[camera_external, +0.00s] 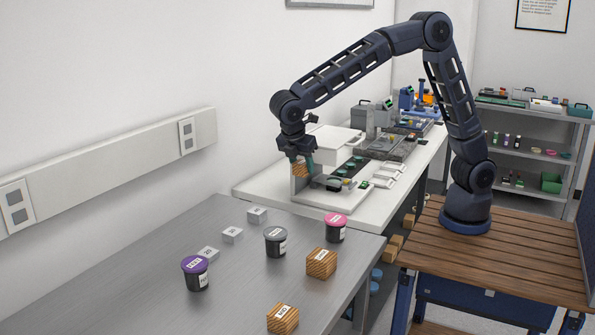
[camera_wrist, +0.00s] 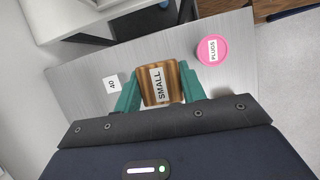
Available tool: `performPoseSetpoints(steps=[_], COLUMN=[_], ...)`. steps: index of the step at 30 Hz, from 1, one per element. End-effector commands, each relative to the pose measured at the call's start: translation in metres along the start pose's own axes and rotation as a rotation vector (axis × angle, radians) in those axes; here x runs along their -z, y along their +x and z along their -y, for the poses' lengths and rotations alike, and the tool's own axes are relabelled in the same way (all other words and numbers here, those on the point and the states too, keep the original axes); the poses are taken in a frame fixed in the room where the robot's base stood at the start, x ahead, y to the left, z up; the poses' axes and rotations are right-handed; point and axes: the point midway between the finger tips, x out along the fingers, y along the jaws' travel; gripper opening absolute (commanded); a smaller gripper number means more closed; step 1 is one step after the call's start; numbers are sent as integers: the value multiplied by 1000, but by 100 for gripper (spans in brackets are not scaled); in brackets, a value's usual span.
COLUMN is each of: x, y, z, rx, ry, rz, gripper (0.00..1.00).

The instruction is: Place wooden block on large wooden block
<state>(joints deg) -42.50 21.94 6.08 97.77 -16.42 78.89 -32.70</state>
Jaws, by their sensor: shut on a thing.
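My gripper (camera_external: 303,160) is shut on a small wooden block (camera_external: 299,171), held in the air near the back edge of the grey table. In the wrist view the block (camera_wrist: 158,86) sits between the teal fingers with its "SMALL" label showing. Two other wooden blocks with white labels stand on the grey table, both to the front of my gripper. The one on the right (camera_external: 321,264) looks the larger; the other (camera_external: 283,318) is at the front. Their labels are too small to read. Neither shows in the wrist view.
On the grey table (camera_external: 226,222) stand a pink-lidded jar (camera_external: 335,229) labelled "PLUGS", a grey-lidded jar (camera_external: 275,242), a purple-lidded jar (camera_external: 196,273) and light grey cubes (camera_external: 232,235). A white bench (camera_external: 420,165) with instruments lies behind. The left of the table is clear.

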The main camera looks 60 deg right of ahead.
Motion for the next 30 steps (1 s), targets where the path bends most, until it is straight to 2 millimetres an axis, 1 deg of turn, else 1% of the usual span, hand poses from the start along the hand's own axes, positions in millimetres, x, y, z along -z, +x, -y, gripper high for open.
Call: performPoseSetpoints(steps=[5,9,12,15,18,21,24,26,30], x=[38,73,92,108,118,123,128,131,141], y=[-32,-62,-81,-96,-106,-113,-111,-105,-78], z=[36,75,102,127,145,157,162,163,163], rx=[-8,-14,-17,-18,-18,-18,-18,-18,-17], ry=[-16,-28,-35,-42,-45,-47,-48,-48,-49], rz=[-3,-5,-4,-4,-2,-1,1,1,3], gripper=[18,18,18,18,18,18,18,18,18])
